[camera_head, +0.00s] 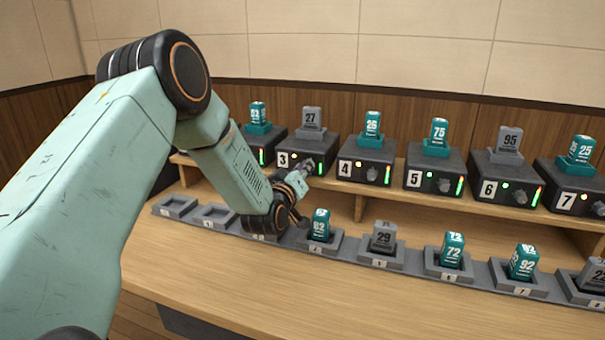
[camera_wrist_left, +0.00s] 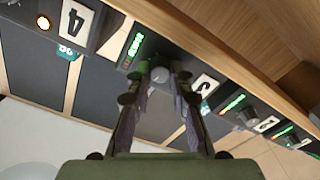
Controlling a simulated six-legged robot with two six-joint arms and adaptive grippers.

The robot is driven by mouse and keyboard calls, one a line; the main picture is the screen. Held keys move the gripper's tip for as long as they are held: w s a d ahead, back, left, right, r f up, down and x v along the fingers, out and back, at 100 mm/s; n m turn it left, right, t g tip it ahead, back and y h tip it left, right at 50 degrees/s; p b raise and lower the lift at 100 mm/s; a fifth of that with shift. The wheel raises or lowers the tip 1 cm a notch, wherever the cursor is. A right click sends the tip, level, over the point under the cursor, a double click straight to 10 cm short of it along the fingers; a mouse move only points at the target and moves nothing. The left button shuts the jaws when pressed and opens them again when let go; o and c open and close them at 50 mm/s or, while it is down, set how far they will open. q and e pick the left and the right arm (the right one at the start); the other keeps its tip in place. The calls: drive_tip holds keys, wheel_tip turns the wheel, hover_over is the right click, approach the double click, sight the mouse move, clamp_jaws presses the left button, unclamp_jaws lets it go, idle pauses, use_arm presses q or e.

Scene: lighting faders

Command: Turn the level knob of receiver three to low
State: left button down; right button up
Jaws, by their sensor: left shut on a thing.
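Receiver three (camera_head: 290,144) is a dark box on the raised shelf, marked with a white "3" label (camera_head: 283,158). Its level bar (camera_head: 320,168) is lit green. My left gripper (camera_head: 304,166) is at its front face and hides the level knob in the head view. In the left wrist view, the round grey level knob (camera_wrist_left: 160,75) sits between the tips of my left gripper (camera_wrist_left: 160,77), which is shut on it. The "3" label (camera_wrist_left: 205,85) and the lit bar (camera_wrist_left: 135,45) flank it there. My right gripper is not in view.
Receiver four (camera_head: 366,158) stands close on the right, with more receivers beyond, each topped by a numbered pack. Below, a row of grey cradles (camera_head: 405,262) holds several packs; pack 62 (camera_head: 320,225) is near my left wrist. The front desk strip (camera_head: 260,300) is clear.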

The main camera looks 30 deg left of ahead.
use_arm(q)
drive_tip(key=shift+d+f+n+b, duration=0.15)
drive_tip(key=shift+n+b, duration=3.9)
drive_tip(key=shift+n, duration=3.3)
drive_tip(key=shift+a+f+n+b, duration=0.1)
drive_tip(key=shift+n+b, duration=3.95)
drive_tip(key=shift+n, duration=3.3)
drive_tip(key=c, duration=1.5)
unclamp_jaws()
drive_tip(key=shift+r, duration=0.15)
drive_tip(key=shift+o, duration=0.2)
drive_tip(key=shift+s, duration=0.15)
